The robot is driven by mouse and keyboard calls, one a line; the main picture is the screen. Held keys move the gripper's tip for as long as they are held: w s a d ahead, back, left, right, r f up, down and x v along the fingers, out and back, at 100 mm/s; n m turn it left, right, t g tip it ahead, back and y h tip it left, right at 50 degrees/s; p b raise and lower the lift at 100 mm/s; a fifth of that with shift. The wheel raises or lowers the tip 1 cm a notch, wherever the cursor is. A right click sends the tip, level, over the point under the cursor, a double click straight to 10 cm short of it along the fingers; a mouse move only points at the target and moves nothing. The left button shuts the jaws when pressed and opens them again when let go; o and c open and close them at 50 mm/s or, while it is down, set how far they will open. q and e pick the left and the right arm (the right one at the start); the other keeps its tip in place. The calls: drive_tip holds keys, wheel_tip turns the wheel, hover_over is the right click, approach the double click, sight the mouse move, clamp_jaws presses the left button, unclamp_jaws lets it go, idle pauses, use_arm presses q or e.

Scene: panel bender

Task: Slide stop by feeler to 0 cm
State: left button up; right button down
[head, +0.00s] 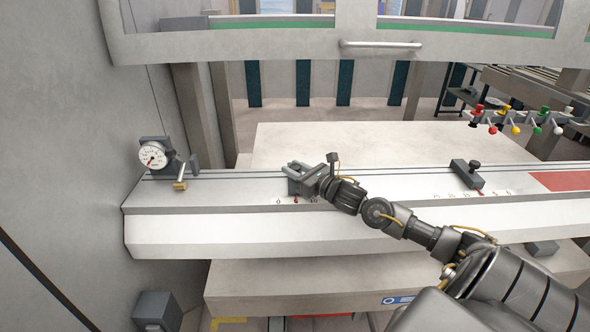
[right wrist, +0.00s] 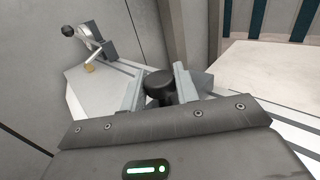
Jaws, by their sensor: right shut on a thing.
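The stop by the feeler (head: 296,188) sits on the rail of the grey bench at the left, mostly hidden under my right gripper. Its red pointer stands between the 0 mark and the 10 mark, about midway. My right gripper (head: 299,169) is shut on the stop's black knob; in the right wrist view the black round knob (right wrist: 158,82) is between the two fingers. The feeler (head: 153,156), with a round white dial and a brass-coloured tip, stands at the left end of the rail, apart from the stop. My left gripper is not in view.
A second stop (head: 467,173) with a black knob sits farther right on the rail. A red area (head: 562,181) is at the bench's right. Coloured knobs hang on a bar (head: 520,115) at the back right. The rail between stop and feeler looks clear.

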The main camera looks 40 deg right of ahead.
drive_tip(key=w+a+b, duration=0.1)
drive_tip(key=a, duration=0.1)
drive_tip(key=w+a+b, duration=0.2)
drive_tip(key=shift+w, duration=0.1)
drive_tip(key=shift+a, duration=0.1)
